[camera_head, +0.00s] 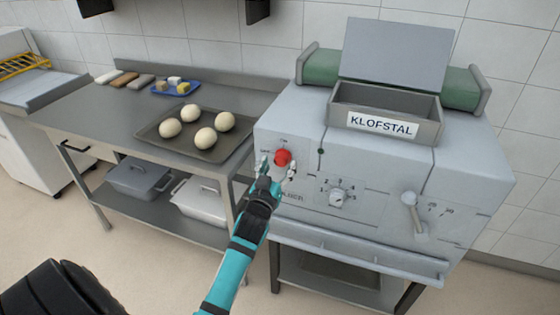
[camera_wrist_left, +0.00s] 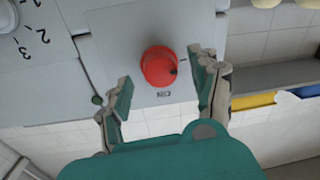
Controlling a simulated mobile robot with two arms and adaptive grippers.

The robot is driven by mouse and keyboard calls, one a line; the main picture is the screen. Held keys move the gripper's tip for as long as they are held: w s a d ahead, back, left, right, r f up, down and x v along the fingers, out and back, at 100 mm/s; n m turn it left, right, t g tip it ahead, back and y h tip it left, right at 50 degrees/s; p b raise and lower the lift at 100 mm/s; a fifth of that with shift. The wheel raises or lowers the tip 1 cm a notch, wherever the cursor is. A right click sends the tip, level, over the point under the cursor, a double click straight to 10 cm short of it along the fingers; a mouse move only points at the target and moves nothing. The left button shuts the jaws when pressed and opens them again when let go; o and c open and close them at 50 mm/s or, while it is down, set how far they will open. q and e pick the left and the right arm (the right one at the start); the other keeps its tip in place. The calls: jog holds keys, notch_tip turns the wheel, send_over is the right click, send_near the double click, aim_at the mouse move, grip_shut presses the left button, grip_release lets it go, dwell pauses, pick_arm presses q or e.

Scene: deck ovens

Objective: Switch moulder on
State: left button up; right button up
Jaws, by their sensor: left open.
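The moulder (camera_head: 382,208) is a pale grey machine with a hopper labelled KLOFSTAL on top. Its round red switch (camera_head: 283,157) is on the left of the front panel. In the left wrist view the red switch (camera_wrist_left: 158,66) has a dark mark on its right side, away from the inverted ON label below it. My left gripper (camera_head: 278,170) is open at the switch, its fingers on either side. In the left wrist view the fingers (camera_wrist_left: 160,72) appear apart from the knob; exact depth is unclear. My right gripper is not in view.
A numbered dial (camera_head: 337,198) and a lever (camera_head: 414,214) are right of the switch. A steel table (camera_head: 105,115) on the left holds a tray (camera_head: 152,137) with several dough balls. Lidded bins (camera_head: 140,180) stand on its lower shelf. Open floor lies in front.

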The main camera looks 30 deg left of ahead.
pick_arm(q)
jog(key=shift+x, duration=1.1)
jog(key=c, duration=1.2)
